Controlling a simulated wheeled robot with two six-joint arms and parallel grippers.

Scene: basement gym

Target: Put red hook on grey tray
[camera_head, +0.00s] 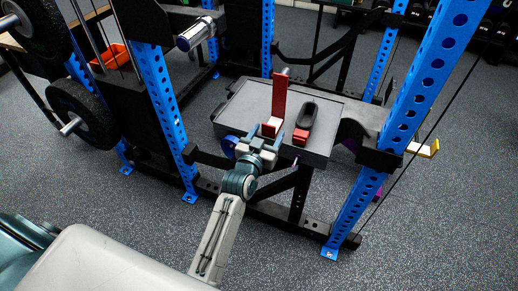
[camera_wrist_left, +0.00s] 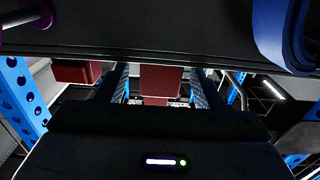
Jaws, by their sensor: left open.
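The red hook (camera_head: 279,95) is L-shaped and stands upright on a grey, flat-topped surface (camera_head: 248,105) between the blue posts. That surface may be the grey tray; I cannot tell for sure. My left gripper (camera_head: 264,136) is open at its near edge, right by the hook's foot. In the left wrist view the red hook (camera_wrist_left: 160,82) shows between the two fingers; I cannot tell whether they touch it. A black piece with a red end (camera_head: 308,116) lies just right of the hook. My right gripper is not in view.
Blue rack posts stand left (camera_head: 165,100) and right (camera_head: 405,85) of the surface. A blue round strap (camera_head: 229,147) hangs at its front left edge. Black weight plates (camera_head: 80,115) are at the left. An orange bin (camera_head: 110,57) is behind. The speckled floor in front is clear.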

